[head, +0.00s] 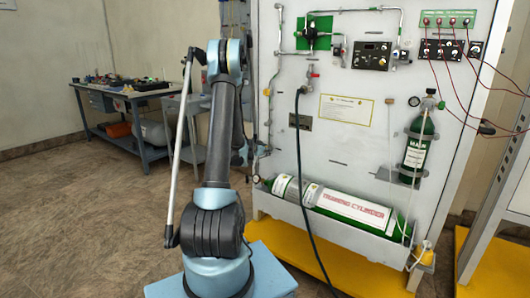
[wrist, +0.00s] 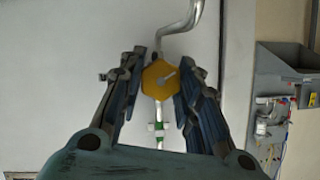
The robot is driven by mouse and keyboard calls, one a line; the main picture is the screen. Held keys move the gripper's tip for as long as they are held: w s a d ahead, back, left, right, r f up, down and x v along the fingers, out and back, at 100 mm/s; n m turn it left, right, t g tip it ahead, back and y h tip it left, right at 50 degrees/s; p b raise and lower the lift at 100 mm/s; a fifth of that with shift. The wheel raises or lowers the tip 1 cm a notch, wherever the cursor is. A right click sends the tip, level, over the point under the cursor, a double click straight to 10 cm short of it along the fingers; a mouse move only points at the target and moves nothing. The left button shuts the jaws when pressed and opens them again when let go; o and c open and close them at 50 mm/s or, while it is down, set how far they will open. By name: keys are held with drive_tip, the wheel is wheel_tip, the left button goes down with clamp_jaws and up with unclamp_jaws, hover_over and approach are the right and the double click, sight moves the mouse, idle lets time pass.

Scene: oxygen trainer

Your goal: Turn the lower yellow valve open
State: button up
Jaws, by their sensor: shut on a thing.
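A yellow hexagonal valve (wrist: 159,79) sits on a thin pipe in the wrist view, with a small grey pointer on its face tilted up to the right. My gripper (wrist: 160,82) has its two fingers on either side of the valve and is shut on it. The wrist view does not show whether this is the upper or lower valve. In the head view my arm stands in front of the panel's left edge and hides most of my gripper and the valve.
The white trainer panel (head: 345,160) carries gauges, pipes and a green cylinder (head: 418,140). A large training cylinder (head: 345,205) lies in its bottom tray. A black hose (head: 302,165) hangs down the panel.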

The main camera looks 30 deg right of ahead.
drive_tip(key=shift+o, duration=0.2)
drive_tip(key=n+g, duration=0.2)
drive_tip(key=n, duration=0.1)
drive_tip(key=shift+w+h, duration=0.25)
drive_tip(key=shift+h, duration=0.15)
drive_tip(key=o, duration=1)
drive_tip(key=shift+o, duration=0.2)
drive_tip(key=shift+s+a, duration=0.1)
drive_tip(key=shift+a, duration=0.05)
drive_tip(key=v, duration=1.1)
drive_tip(key=shift+a+r, duration=0.15)
drive_tip(key=shift+a, duration=0.25)
